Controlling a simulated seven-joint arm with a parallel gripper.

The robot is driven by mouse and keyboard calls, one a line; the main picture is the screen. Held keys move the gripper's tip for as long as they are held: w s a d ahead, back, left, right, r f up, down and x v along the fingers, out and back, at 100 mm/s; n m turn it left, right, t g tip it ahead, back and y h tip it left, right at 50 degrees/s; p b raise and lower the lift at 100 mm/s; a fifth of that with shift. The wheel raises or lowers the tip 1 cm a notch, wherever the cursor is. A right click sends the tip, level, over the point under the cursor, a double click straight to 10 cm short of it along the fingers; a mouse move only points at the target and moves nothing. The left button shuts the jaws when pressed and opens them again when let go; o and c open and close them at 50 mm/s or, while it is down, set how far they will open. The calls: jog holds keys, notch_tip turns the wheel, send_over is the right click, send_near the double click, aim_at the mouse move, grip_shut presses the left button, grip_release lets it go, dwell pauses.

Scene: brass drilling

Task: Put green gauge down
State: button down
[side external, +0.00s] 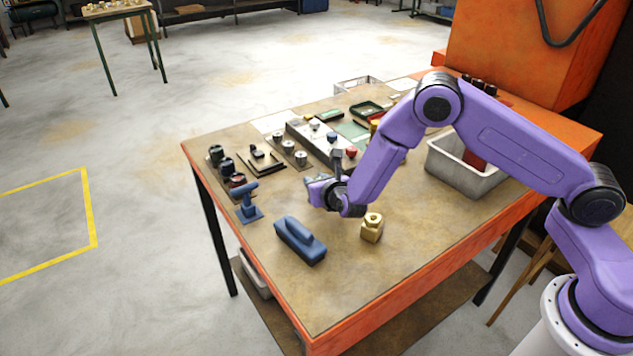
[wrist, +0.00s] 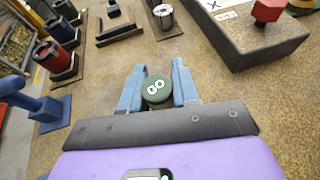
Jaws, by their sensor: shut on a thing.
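The green gauge (wrist: 157,90) is a dark green round piece with white "GO" lettering on its end, seen in the wrist view. My gripper (wrist: 157,78) is shut on it, with one blue finger on each side. In the side external view my gripper (side external: 318,182) is over the middle of the table, pointing left, and the gauge cannot be made out there. How high the gauge is above the tabletop is hard to tell. Dark holders with red and black parts (side external: 217,156) stand in a row at the table's left edge; they also show in the wrist view (wrist: 55,58).
A blue stand (side external: 249,204) and a blue handled block (side external: 300,240) are near the left edge. A brass part (side external: 372,228) lies in front. A black fixture (side external: 262,160), silver cylinders (side external: 301,158) and a long grey block (wrist: 250,40) lie beyond.

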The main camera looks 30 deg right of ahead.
jog(key=shift+f, duration=0.1)
jog(key=c, duration=0.8)
grip_release()
jog(key=shift+s+a+r, duration=0.1)
jog(key=shift+s+r, duration=0.15)
jog(key=v, duration=1.1)
jog(key=shift+s+r, duration=0.1)
jog(key=shift+s, duration=0.1)
jog(key=shift+r, duration=0.1)
